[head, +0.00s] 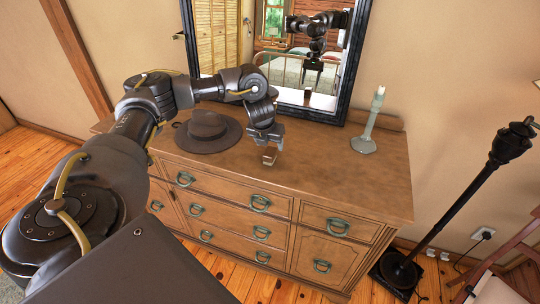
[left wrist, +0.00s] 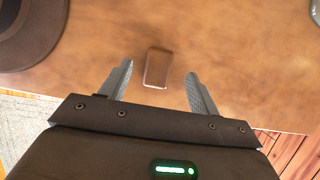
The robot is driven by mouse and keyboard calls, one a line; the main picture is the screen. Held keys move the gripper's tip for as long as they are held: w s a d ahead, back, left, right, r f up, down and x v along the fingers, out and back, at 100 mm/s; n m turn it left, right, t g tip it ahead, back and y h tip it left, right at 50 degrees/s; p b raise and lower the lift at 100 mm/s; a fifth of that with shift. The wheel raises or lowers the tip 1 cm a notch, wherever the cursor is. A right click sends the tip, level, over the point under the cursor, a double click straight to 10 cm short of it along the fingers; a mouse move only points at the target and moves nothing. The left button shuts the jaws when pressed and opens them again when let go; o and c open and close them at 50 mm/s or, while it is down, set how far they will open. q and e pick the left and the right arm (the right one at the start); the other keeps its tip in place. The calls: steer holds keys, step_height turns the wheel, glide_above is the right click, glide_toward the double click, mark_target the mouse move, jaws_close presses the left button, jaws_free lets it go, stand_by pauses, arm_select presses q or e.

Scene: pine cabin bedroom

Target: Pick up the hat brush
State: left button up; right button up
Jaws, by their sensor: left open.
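The hat brush (head: 270,156) is a small brown block on the dresser top, near the front edge. In the left wrist view the brush (left wrist: 157,67) lies between and just beyond the two grey fingers. My left gripper (head: 268,146) is above it, pointing down, with its fingers spread and nothing between them; it also shows in the left wrist view (left wrist: 157,88). The fingers do not touch the brush in the wrist view. In the head view the gripper hides part of the brush's surroundings. My right gripper is not seen directly.
A dark brimmed hat (head: 208,130) lies left of the brush on the dresser (head: 340,175). A pale green candlestick (head: 369,125) stands to the right. A black-framed mirror (head: 344,75) leans behind, reflecting an arm. A black floor lamp (head: 460,205) stands right of the dresser.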

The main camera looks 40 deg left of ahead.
mark_target(271, 149)
arm_select(q)
steer(key=shift+w+d+f, duration=0.15)
steer(key=shift+f+p, duration=0.3)
steer(key=shift+p, duration=0.2)
steer(key=x, duration=0.2)
steer(key=p+x, duration=0.1)
steer(key=shift+a+f, duration=0.25)
steer(key=shift+f, duration=0.1)
steer(key=shift+w+f, duration=0.1)
steer(key=shift+f, duration=0.25)
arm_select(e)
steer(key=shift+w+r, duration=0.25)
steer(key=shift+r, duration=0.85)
arm_select(q)
steer(key=shift+r, duration=0.1)
steer(key=shift+c, duration=0.3)
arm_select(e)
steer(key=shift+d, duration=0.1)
arm_select(q)
steer(key=c, duration=1.1)
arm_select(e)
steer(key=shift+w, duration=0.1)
arm_select(q)
steer(key=shift+r, duration=0.1)
